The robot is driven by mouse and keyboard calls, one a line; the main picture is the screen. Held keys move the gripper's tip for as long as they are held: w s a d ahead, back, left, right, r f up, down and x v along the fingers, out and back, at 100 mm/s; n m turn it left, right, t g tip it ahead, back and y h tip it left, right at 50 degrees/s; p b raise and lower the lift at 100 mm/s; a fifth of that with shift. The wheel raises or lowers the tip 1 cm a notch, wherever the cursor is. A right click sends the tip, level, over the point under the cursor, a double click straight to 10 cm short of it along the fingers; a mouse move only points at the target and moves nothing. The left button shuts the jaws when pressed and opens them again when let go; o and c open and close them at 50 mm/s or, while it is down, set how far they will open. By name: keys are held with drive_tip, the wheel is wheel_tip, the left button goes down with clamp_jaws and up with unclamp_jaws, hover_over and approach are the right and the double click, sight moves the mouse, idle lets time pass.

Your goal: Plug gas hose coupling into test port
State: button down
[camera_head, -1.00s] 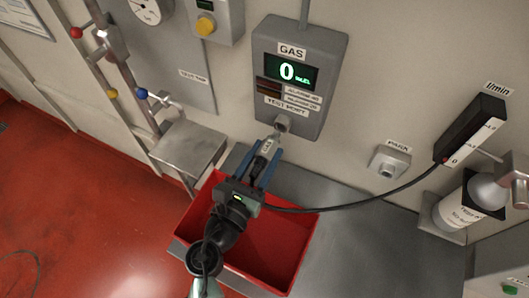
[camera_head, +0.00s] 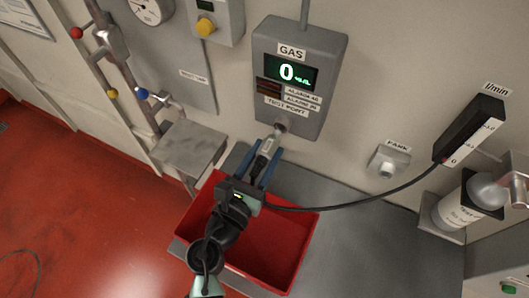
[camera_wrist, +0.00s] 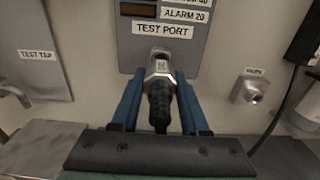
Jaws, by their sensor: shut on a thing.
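The grey gas detector box (camera_head: 291,75) hangs on the wall with its display reading 0. Its test port (camera_head: 281,127) sits at the bottom edge, under the TEST PORT label; it also shows in the wrist view (camera_wrist: 160,53). My gripper (camera_head: 267,162) is shut on the hose coupling (camera_head: 267,146), its blue fingers on either side. In the wrist view, the coupling (camera_wrist: 159,76) has a metal nose and black ribbed body, lined up below the port. Its nose appears to meet the port; I cannot tell how deeply it is seated.
A black hose (camera_head: 350,205) runs right from my gripper to the flow meter (camera_head: 470,130). The PARK holder (camera_head: 388,161) is empty on the wall. A red bin (camera_head: 290,265) lies below on a grey bench (camera_head: 390,250). A metal shelf (camera_head: 190,148) is at left.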

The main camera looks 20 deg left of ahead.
sight(271, 144)
drive_tip(key=shift+w+r, duration=0.1)
drive_tip(key=shift+w, duration=1.55)
drive_tip(key=shift+c, duration=1.6)
unclamp_jaws()
drive_tip(key=shift+d, duration=0.1)
drive_tip(key=shift+s, duration=0.15)
drive_tip(key=shift+s+f, duration=0.25)
drive_tip(key=shift+s, duration=0.1)
drive_tip(key=s+b, duration=0.1)
drive_tip(key=s, duration=0.2)
drive_tip(key=s+b, duration=0.1)
drive_tip(key=s, duration=0.3)
drive_tip(key=s+b, duration=0.1)
drive_tip(key=s, duration=0.3)
drive_tip(key=shift+a, duration=0.25)
drive_tip(key=shift+s+r+b, duration=0.2)
drive_tip(key=shift+s+b, duration=0.1)
drive_tip(key=shift+s, duration=0.2)
